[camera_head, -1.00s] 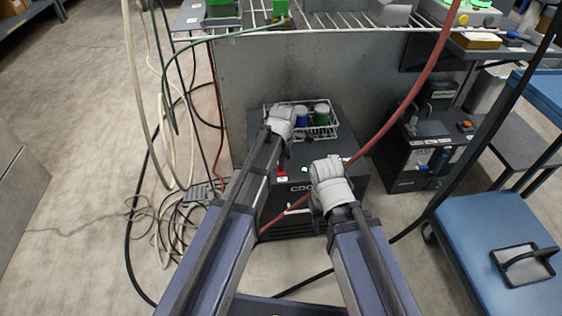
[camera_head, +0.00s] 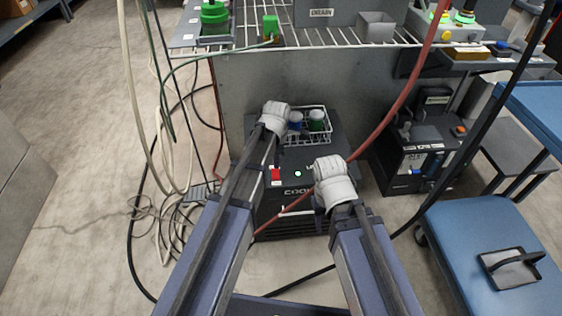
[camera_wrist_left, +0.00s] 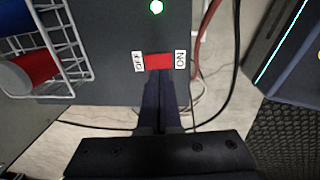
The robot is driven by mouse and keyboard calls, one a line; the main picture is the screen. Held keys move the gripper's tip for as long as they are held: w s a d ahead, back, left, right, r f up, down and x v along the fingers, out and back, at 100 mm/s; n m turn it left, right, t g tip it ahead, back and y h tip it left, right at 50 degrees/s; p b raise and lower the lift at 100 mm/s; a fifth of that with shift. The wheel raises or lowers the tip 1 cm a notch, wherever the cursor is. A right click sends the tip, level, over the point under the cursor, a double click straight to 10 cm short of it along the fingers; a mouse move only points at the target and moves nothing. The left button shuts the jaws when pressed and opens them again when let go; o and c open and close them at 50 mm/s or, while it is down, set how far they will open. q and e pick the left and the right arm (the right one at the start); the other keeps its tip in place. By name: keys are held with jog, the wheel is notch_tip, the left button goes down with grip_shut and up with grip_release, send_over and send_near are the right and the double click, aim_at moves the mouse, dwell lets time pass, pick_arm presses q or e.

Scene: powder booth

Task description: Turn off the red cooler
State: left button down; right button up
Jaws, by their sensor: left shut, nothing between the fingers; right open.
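A dark cooler (camera_head: 313,224) with white lettering on its front stands under the rack; its body looks dark, not red. On it is a red switch (camera_head: 275,174) beside a small lit light (camera_head: 298,174).
A white wire basket (camera_head: 327,122) with cups sits on the cooler. A red hose (camera_head: 400,103) crosses in front of it. Cables coil on the floor at left. Another dark unit (camera_head: 405,172) and a blue cart (camera_head: 480,235) stand at right.

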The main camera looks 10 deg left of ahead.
aim_at(275, 171)
pick_arm(q)
notch_tip(275, 171, up, 9)
jog(key=s+p, duration=0.1)
jog(key=p, duration=0.7)
jog(key=shift+w+a, duration=0.2)
jog(key=shift+w, duration=0.5)
jog(key=shift+f, duration=0.1)
jog(key=f+b, duration=0.4)
jog(key=w+f+b, duration=0.1)
jog(key=f+b, duration=0.8)
jog(key=b, duration=0.1)
jog(key=shift+w+a+f, duration=0.25)
jog(key=shift+w+f, duration=0.05)
jog(key=shift+w, duration=0.05)
